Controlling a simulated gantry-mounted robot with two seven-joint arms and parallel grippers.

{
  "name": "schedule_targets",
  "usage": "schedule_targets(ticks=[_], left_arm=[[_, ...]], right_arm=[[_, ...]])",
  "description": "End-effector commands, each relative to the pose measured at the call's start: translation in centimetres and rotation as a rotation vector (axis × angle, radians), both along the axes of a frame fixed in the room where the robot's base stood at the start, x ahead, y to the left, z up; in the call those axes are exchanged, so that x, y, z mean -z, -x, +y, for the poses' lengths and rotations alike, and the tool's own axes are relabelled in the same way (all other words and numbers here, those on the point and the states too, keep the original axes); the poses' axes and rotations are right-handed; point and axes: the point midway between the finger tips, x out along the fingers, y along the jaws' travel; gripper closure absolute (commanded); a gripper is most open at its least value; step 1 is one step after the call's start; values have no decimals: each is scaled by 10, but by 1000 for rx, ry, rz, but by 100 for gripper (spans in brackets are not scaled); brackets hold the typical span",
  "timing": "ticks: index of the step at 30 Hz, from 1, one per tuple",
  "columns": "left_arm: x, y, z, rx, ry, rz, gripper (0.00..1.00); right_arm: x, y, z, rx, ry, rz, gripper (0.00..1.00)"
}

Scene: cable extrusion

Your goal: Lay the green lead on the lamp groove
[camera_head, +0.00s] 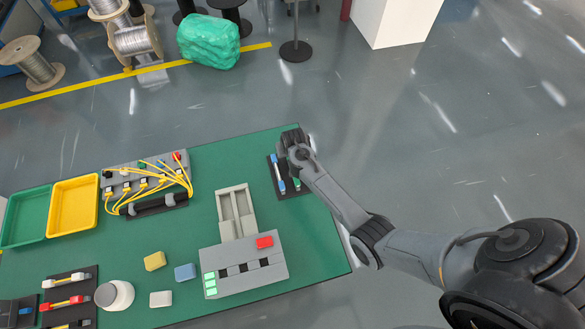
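A green-ended lead (296,184) lies on a small black holder (293,193) at the right side of the green table, next to a blue-ended lead (278,174). My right gripper (290,140) is at the top of this holder, close above the leads. Its fingers are seen from behind, so whether they are open or hold anything cannot be told. A grey fixture (276,275) with dark slots, green lamp-like squares and a red block stands at the table's front middle. Which slot is the lamp groove is not clear. My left gripper is not in view.
A grey two-channel tray (222,206) adjoins the fixture's back. Yellow (154,261), blue (185,272) and grey (160,299) blocks and a white cup (122,295) stand left of it. Yellow cables (183,179) fill a grey panel; yellow (73,232) and green (10,240) bins lie further left.

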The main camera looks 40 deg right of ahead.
Motion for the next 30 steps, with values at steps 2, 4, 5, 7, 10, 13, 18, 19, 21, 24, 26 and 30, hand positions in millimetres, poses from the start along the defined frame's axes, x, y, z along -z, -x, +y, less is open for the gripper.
schedule_targets(ticks=[2,4,5,7,10,13,18,19,21,24,26,30], left_arm=[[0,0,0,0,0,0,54],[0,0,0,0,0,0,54],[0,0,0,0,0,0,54],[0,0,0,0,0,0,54],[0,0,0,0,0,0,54],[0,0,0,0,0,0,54],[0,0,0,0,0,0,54],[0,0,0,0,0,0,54],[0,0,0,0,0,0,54],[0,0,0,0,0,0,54],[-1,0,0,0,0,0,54],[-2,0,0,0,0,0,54]], right_arm=[[0,0,0,0,0,0,49],[0,0,0,0,0,0,49],[0,0,0,0,-1,0,49],[0,0,0,0,0,0,60],[0,0,0,0,0,0,75],[0,0,0,-1,0,0,90],[-1,0,0,-1,0,0,100],[-1,0,0,-1,0,0,100],[-1,0,0,-1,0,0,100],[-1,0,0,-1,0,0,100],[-2,0,0,-1,0,0,100],[-9,0,0,-1,0,0,100]])
